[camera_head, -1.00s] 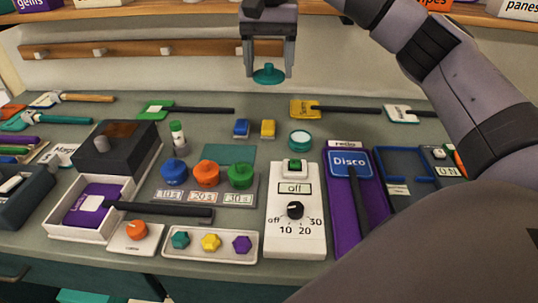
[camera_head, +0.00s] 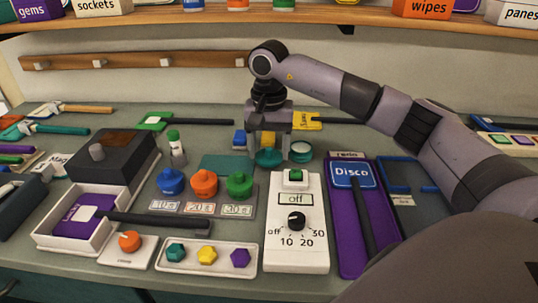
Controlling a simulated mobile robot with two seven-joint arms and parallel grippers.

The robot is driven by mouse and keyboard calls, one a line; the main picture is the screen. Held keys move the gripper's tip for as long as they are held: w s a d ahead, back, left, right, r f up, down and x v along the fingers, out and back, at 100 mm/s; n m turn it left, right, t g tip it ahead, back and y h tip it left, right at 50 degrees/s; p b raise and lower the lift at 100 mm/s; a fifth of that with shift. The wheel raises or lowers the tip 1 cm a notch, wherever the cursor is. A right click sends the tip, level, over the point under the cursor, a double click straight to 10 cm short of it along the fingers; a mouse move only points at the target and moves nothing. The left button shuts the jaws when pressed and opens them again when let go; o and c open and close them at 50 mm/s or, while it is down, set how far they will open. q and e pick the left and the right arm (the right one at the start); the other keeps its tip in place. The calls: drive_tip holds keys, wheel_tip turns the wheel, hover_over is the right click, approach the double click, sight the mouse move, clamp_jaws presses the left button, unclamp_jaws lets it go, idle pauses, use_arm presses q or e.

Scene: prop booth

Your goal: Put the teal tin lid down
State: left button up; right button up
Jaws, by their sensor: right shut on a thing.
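The teal tin lid (camera_head: 267,158) is between the fingers of my right gripper (camera_head: 268,150), which is shut on it and points down. The lid is low over the worktop; I cannot tell whether it touches. A small round teal tin (camera_head: 301,152) with a pale top stands just right of the lid. A flat teal mat (camera_head: 226,164) lies just left of the lid, partly hidden behind the green knob. My left gripper is not in view.
Blue (camera_head: 171,181), orange (camera_head: 204,183) and green (camera_head: 239,184) knobs stand in front left. A white timer box (camera_head: 296,245) is in front of the lid. A purple Disco tray (camera_head: 352,205) lies to the right. Blue and yellow blocks stand partly hidden behind the gripper.

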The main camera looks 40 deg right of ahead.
sight(269, 149)
drive_tip(key=shift+f, duration=1.15)
drive_tip(key=shift+f, duration=0.3)
drive_tip(key=o, duration=1)
drive_tip(key=shift+s, duration=0.1)
drive_tip(key=shift+f, duration=0.1)
wheel_tip(269, 149, up, 13)
drive_tip(key=shift+f, duration=0.1)
